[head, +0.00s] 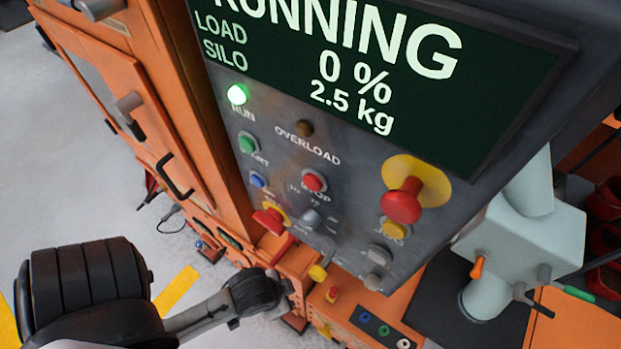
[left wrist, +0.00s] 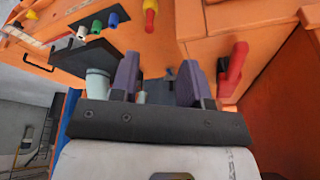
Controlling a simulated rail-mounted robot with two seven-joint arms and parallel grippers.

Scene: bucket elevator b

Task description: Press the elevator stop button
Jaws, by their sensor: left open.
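The control panel (head: 345,235) shows in the head view, with a display reading RUNNING, 0 % and 2.5 kg. The red stop button (head: 314,181) sits mid-panel, right of the blue button (head: 258,180) and above its STOP label, which is partly covered. The green start button (head: 247,142) is up and left of it, and the green RUN lamp (head: 237,95) is lit. My left arm reaches in at the bottom left, below the panel and apart from the stop button. My left gripper (left wrist: 158,75) is open and empty in the left wrist view. My right gripper is not seen.
A large red mushroom button (head: 403,200) on a yellow plate juts out right of the stop button. An orange cabinet (head: 130,100) stands left. A red lever (left wrist: 234,70) shows in the left wrist view.

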